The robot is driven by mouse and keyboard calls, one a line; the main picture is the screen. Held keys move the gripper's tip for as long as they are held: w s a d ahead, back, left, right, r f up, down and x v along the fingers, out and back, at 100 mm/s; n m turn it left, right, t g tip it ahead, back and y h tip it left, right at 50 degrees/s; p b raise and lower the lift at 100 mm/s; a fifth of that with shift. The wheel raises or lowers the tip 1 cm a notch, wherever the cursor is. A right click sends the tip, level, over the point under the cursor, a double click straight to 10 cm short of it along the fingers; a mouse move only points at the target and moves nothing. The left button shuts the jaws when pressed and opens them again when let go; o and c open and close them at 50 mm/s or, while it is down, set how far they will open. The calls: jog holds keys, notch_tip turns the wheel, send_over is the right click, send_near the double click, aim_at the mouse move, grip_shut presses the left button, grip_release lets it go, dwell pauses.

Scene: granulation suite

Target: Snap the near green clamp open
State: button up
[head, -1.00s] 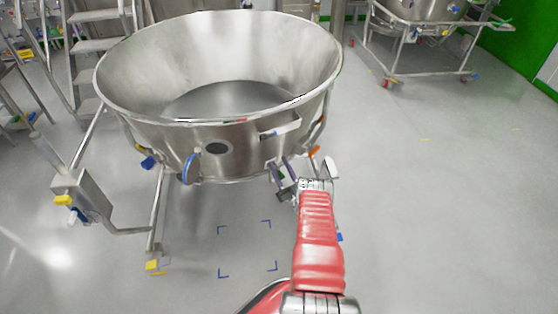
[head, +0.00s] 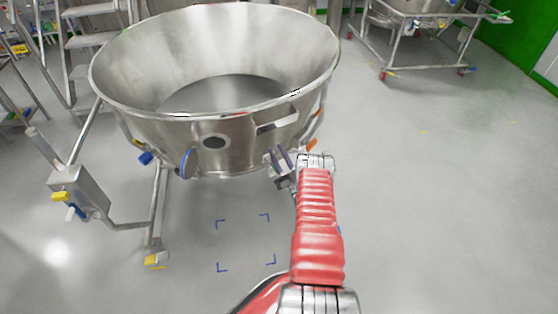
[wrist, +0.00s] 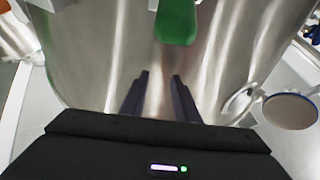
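The green clamp (wrist: 176,22) shows at the top middle of the wrist view, against the curved steel wall of the bowl. Its upper part is cut off by the frame, and I cannot make it out in the head view. My gripper (wrist: 161,76) is open, with two dark fingers apart and nothing between them. The clamp lies beyond the fingertips, apart from them and slightly to their right. In the head view my gripper (head: 278,157) is at the front right of the steel bowl (head: 232,140), below its handle.
A round disc (wrist: 290,110) with a ring beside it is right of the fingers. A blue disc (head: 188,162) hangs on the bowl's front. A control box (head: 78,192) stands left on the frame. Steps (head: 92,42) and another wheeled vessel (head: 415,42) stand behind. Floor is clear at right.

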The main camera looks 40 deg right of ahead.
jog(key=shift+s+d+r+g, duration=0.15)
jog(key=shift+d+g, duration=0.3)
jog(key=shift+g, duration=0.1)
jog(key=shift+s+d+r+g, duration=0.1)
jog(key=shift+d+g, duration=0.35)
jog(key=shift+g, duration=0.1)
jog(key=c, duration=0.5)
jog(key=shift+s+d+g, duration=0.25)
jog(key=shift+s+g, duration=0.4)
jog(key=shift+g, duration=0.15)
grip_shut()
jog(key=s+a+g+y, duration=0.2)
jog(key=s+a+g, duration=0.2)
jog(key=s, duration=0.6)
jog(key=shift+s+a+r+g, duration=0.15)
jog(key=shift+s+a+g, duration=0.15)
jog(key=shift+g, duration=0.7)
jog(key=shift+w, duration=0.1)
